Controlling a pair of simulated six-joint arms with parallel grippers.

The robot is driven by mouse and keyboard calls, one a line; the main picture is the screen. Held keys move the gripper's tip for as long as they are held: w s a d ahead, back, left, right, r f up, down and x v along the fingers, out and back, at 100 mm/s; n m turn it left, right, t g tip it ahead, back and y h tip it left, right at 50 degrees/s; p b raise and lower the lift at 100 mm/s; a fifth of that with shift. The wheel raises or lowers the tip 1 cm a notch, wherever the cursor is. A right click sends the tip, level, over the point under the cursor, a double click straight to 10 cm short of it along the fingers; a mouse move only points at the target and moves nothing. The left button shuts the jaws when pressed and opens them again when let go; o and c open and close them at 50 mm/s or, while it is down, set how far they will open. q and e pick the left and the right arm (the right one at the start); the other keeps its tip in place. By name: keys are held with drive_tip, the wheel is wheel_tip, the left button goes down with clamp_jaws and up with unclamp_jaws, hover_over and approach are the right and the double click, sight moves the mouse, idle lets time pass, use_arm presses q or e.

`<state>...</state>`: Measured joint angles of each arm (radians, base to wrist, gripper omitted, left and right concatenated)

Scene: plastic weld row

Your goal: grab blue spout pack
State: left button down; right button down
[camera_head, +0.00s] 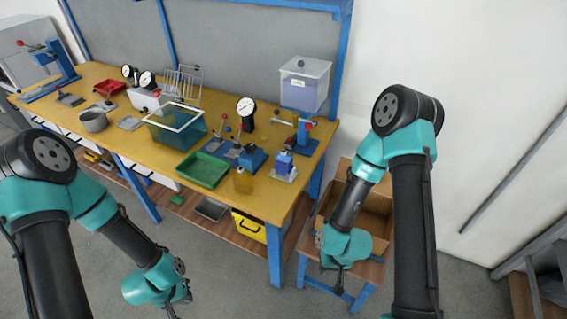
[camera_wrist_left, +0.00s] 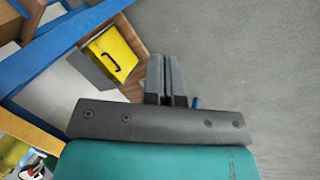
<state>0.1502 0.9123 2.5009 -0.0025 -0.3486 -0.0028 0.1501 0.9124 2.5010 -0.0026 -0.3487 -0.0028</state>
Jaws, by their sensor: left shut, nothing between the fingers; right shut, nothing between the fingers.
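A small blue item (camera_head: 284,163), which looks like the blue spout pack, stands upright on a pale plate near the right front of the yellow workbench (camera_head: 105,75). It is too small for me to make out its spout. My left gripper (camera_head: 180,300) is low in front of the bench, well away from it; its fingers show pressed together and empty in the left wrist view (camera_wrist_left: 166,75). My right gripper (camera_head: 339,282) is shut and empty, hanging over the low stand right of the bench, lower than the blue item and to its right.
A teal bin (camera_head: 172,133) is further left. A cardboard box (camera_head: 377,213) sits behind my right gripper. A yellow case (camera_head: 248,226) is under the bench.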

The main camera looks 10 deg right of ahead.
use_arm(q)
drive_tip(key=c, duration=1.8)
unclamp_jaws()
drive_tip(key=shift+c, duration=0.2)
drive_tip(key=o, duration=1.7)
drive_tip(key=shift+c, duration=0.2)
